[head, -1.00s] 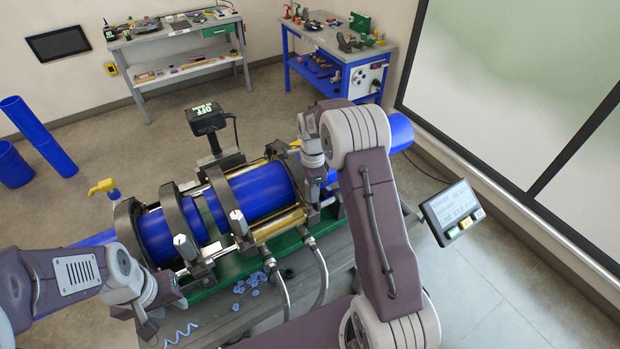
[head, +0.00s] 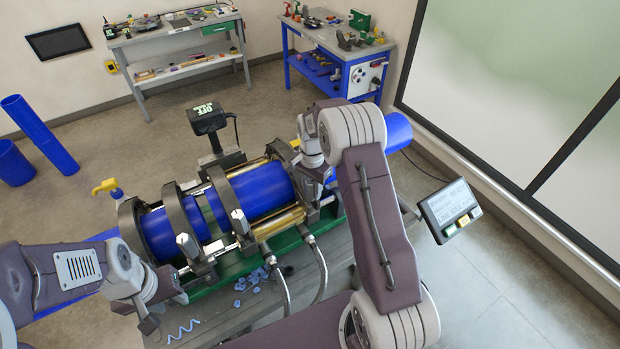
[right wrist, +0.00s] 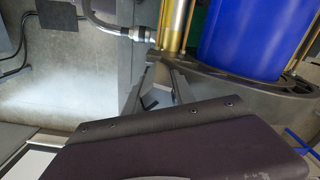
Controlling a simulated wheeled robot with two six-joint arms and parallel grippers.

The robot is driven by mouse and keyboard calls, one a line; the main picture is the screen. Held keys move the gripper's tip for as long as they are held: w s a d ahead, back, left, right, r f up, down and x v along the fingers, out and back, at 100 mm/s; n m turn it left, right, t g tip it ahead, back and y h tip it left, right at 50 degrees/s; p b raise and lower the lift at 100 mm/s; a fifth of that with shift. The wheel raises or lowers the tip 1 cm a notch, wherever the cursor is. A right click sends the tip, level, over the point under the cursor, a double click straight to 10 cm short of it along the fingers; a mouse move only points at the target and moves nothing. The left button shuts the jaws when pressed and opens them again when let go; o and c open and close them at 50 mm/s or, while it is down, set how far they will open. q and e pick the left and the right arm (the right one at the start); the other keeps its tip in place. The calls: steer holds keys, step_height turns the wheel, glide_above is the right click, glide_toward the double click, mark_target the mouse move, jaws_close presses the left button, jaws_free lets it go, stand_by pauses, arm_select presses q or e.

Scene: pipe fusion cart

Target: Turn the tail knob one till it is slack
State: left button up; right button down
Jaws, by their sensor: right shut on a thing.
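The fusion machine holds a thick blue pipe (head: 262,190) in dark ring clamps on the cart. My right gripper (head: 316,186) is at the rightmost clamp, and my own arm hides much of that spot in the head view. In the right wrist view my right gripper (right wrist: 158,92) is shut on a grey block-like knob (right wrist: 160,76), which I take to be tail knob one. Its two dark fingers lie on either side of the knob. How tight the knob is does not show. My left gripper (head: 150,326) is low at the left front of the cart; its finger gap is unclear.
Grey upright knobs stand on the other clamps, one near the middle (head: 240,224). Two hoses (head: 318,265) run down the cart's front. Blue shavings (head: 250,279) lie on the cart top. A screen panel (head: 449,208) stands right. Two workbenches are behind, with clear floor between.

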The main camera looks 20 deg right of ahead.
steer(key=shift+r+n, duration=0.1)
steer(key=shift+n, duration=0.6)
steer(key=shift+w, duration=0.1)
steer(key=shift+n, duration=0.7)
steer(key=shift+a+n+p, duration=0.1)
steer(key=shift+n+p, duration=0.25)
steer(key=shift+n, duration=0.35)
steer(key=shift+w+n, duration=0.1)
steer(key=shift+n, duration=1.2)
steer(key=shift+w+n, duration=0.1)
steer(key=shift+n, duration=0.4)
steer(key=shift+a+n+p, duration=0.15)
steer(key=shift+n+p, duration=0.25)
steer(key=shift+n, duration=0.4)
steer(key=shift+f+n, duration=0.2)
steer(key=shift+n, duration=0.5)
